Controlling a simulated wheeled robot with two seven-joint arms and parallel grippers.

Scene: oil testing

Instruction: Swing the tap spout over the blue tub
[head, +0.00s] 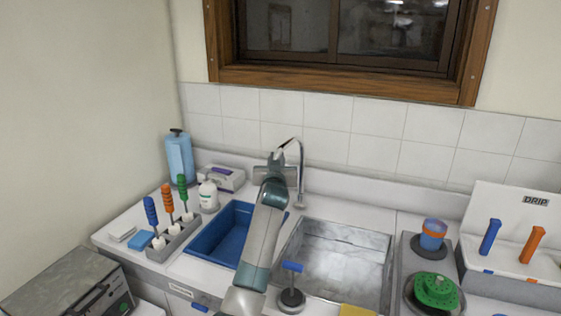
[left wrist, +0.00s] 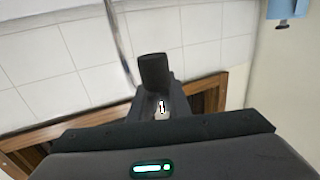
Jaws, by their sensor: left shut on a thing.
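The tap spout (head: 302,175) is a thin chrome gooseneck behind the sink. Its hanging outlet appears near the back left corner of the metal basin, right of the blue tub (head: 205,240). My left gripper (head: 281,152) is raised at the spout's upper bend and shut on it; the arm hides the contact in the head view. In the left wrist view, the dark fingers (left wrist: 155,80) are together and the chrome spout (left wrist: 122,40) runs down behind them. The blue tub is left of my arm, its right part partly covered. My right gripper is out of view.
The metal basin (head: 335,232) lies right of my arm, with a blue-handled plunger-like tool (head: 292,268) in front. Colored-handled tools in a grey rack (head: 172,240) and a white bottle (head: 208,196) stand left. The tiled wall (head: 330,143) is close behind the tap.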

